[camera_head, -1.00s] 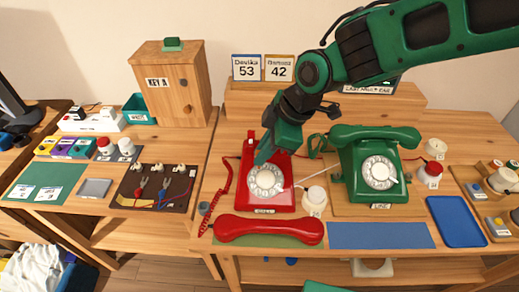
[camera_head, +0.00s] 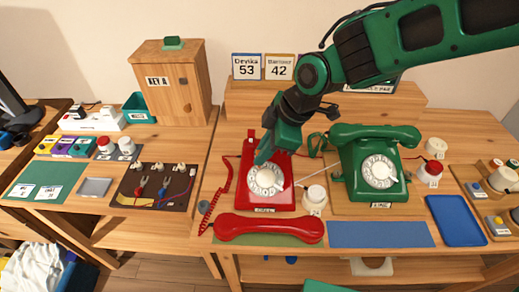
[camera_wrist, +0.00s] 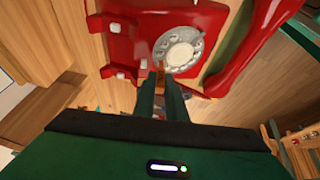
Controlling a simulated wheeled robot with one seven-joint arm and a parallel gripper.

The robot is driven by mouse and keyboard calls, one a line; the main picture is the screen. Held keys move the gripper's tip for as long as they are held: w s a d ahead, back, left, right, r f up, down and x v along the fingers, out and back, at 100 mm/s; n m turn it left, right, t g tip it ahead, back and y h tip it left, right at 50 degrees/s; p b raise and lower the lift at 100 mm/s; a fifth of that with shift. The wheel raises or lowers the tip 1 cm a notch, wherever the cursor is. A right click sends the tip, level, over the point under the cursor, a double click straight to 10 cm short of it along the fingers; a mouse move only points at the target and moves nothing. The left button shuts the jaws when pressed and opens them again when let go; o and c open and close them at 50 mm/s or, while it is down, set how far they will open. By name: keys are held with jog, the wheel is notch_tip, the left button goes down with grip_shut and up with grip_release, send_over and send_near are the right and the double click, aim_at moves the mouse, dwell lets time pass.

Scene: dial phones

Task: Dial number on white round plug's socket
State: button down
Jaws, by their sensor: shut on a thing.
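The red dial phone (camera_head: 283,200) stands at the left of the right-hand table, with its white dial (camera_head: 265,180) facing up. Its red handset (camera_head: 268,229) lies off the cradle, in front of it. My gripper (camera_head: 263,158) reaches down over this phone. In the wrist view my gripper (camera_wrist: 161,76) has its fingers close together at the rim of the dial (camera_wrist: 180,52). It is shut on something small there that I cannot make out. The green dial phone (camera_head: 371,165) stands to the right with its handset on top. A white round piece (camera_head: 315,196) sits between the phones; I cannot tell whether it is a plug.
Cards reading 53 (camera_head: 247,67) and 42 (camera_head: 280,67) stand at the back. A red-and-white round piece (camera_head: 430,172) and a blue tray (camera_head: 456,221) lie to the right. A wooden cabinet (camera_head: 172,85) stands on the left table. The blue mat (camera_head: 381,235) is bare.

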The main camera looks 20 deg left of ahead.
jog(key=shift+w+d, duration=0.1)
jog(key=shift+d, duration=0.05)
jog(key=shift+w+d, duration=0.25)
jog(key=shift+d, duration=0.15)
jog(key=shift+r, duration=0.1)
jog(key=shift+d, duration=0.1)
jog(key=shift+w+d, duration=0.15)
jog(key=shift+d, duration=0.45)
jog(key=shift+d, duration=0.6)
